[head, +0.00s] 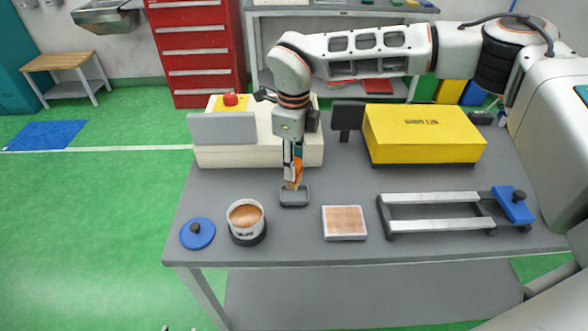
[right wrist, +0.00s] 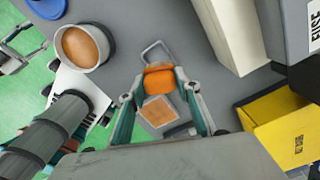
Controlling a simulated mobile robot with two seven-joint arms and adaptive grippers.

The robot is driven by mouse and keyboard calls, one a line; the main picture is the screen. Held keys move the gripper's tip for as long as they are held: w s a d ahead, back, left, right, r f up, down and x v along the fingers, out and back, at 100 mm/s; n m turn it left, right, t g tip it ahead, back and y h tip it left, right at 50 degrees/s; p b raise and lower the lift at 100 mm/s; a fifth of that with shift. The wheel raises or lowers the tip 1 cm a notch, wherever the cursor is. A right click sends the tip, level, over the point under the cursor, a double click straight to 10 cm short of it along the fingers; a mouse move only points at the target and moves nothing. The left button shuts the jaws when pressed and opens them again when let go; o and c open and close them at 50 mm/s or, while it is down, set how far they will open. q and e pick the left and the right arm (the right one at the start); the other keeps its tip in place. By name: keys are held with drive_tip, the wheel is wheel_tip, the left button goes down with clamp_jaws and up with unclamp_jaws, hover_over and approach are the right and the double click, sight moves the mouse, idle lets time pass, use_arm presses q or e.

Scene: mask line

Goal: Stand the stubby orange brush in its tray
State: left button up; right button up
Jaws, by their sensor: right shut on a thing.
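My right gripper (head: 293,172) is shut on the stubby orange brush (head: 297,173), with the tan bristles pointing down. The brush's orange part (right wrist: 158,80) also shows between my right fingertips (right wrist: 160,92) in the right wrist view. The small grey tray (head: 294,201) is on the table right under the brush. The bristle end overlaps the tray's back part in the head view; I cannot tell whether it touches. The tray's rim (right wrist: 152,48) shows beyond the brush in the right wrist view. My left gripper (head: 180,328) barely shows at the bottom edge, its tips apart and empty.
A cup of brown stuff (head: 246,217) and a blue lid (head: 197,233) stand left of the tray. A tan square tile (head: 345,222) and a metal frame (head: 440,211) lie right. A cream machine (head: 225,155) and yellow box (head: 425,132) stand behind.

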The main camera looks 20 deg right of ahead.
drive_tip(key=shift+f, duration=1.3)
drive_tip(key=shift+f, duration=0.45)
drive_tip(key=shift+f, duration=0.1)
drive_tip(key=o, duration=1)
